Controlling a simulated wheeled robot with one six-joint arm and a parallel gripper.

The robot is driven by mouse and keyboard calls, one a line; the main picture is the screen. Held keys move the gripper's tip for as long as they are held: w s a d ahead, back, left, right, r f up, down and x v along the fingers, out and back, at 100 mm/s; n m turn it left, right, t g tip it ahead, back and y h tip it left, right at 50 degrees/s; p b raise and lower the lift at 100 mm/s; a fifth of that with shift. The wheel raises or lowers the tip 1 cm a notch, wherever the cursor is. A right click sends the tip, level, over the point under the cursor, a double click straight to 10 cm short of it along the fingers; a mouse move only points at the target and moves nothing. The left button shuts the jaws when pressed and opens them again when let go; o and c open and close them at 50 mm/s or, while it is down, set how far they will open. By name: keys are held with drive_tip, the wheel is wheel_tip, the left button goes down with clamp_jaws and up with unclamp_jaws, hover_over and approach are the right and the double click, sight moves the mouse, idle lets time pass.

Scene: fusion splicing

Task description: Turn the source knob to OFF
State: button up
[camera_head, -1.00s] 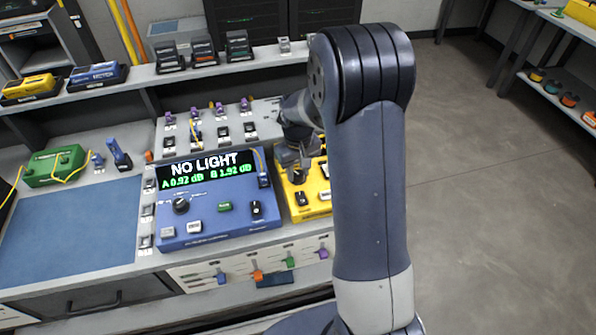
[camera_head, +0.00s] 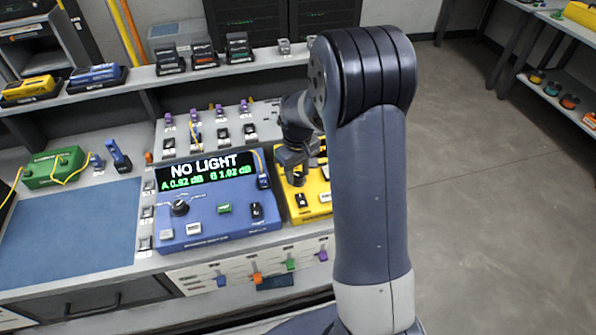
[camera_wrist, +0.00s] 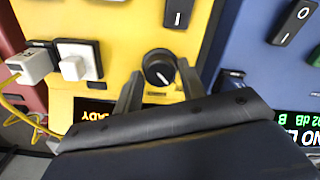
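A round black knob with a white pointer mark (camera_wrist: 158,66) sits on the yellow unit (camera_wrist: 130,25) in the wrist view. My gripper (camera_wrist: 160,72) is open, with one finger on each side of the knob; I cannot tell whether they touch it. In the head view my gripper (camera_head: 296,168) is over the yellow unit (camera_head: 315,207), right of the blue unit, and hides its knob. The knob's position labels are not readable.
The blue unit (camera_head: 205,228) stands close beside the yellow one, showing "NO LIGHT", with its own black knob (camera_head: 180,207). A black rocker switch (camera_wrist: 178,12) and a white connector with a yellow cable (camera_wrist: 30,66) are near my gripper. A blue mat (camera_head: 70,232) is clear.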

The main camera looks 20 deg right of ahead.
sight(298, 175)
drive_tip(key=o, duration=0.3)
wheel_tip(298, 175, up, 11)
idle(0.5)
drive_tip(key=shift+f, duration=0.1)
wheel_tip(298, 175, down, 11)
drive_tip(key=shift+r, duration=0.15)
idle(0.5)
idle(0.4)
